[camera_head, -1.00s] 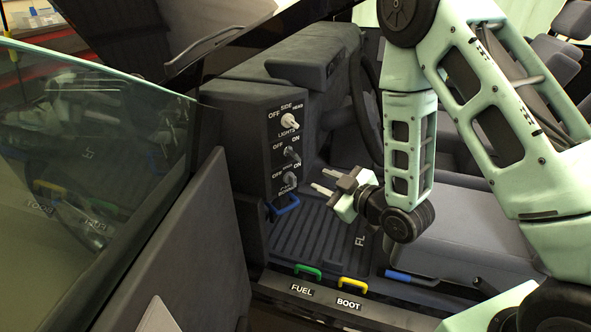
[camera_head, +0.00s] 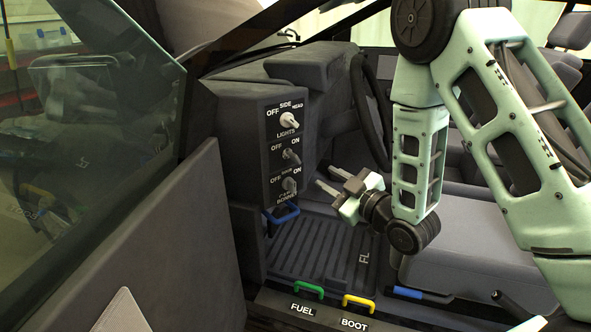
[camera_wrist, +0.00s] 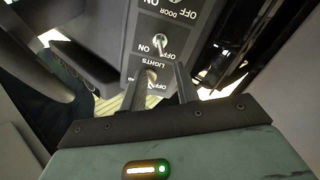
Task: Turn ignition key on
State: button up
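No object in view can be clearly made out as an ignition key. A dark switch panel (camera_head: 287,150) stands upright left of the steering wheel. It carries a white lights knob (camera_head: 289,120), a middle OFF/ON switch (camera_head: 292,155) and a lower OFF/ON switch (camera_head: 289,186). My gripper (camera_head: 328,180) is open and empty, its two fingers apart, just right of the panel and clear of it. In the wrist view the fingers (camera_wrist: 160,72) point towards the panel, which appears upside down. The middle switch (camera_wrist: 159,42) shows beyond the fingertips. The lights knob (camera_wrist: 151,76) shows between the fingers.
The steering wheel (camera_head: 372,110) is behind my arm, with the seat (camera_head: 475,250) at right. A blue handle (camera_head: 281,213) hangs under the panel. Green FUEL (camera_head: 309,288) and yellow BOOT (camera_head: 358,302) handles line the sill. The open door (camera_head: 165,245) stands at left.

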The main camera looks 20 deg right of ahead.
aim_at(299, 161)
jog(key=x, duration=1.3)
jog(key=shift+w+r, duration=0.1)
jog(key=shift+r, duration=0.05)
grip_shut()
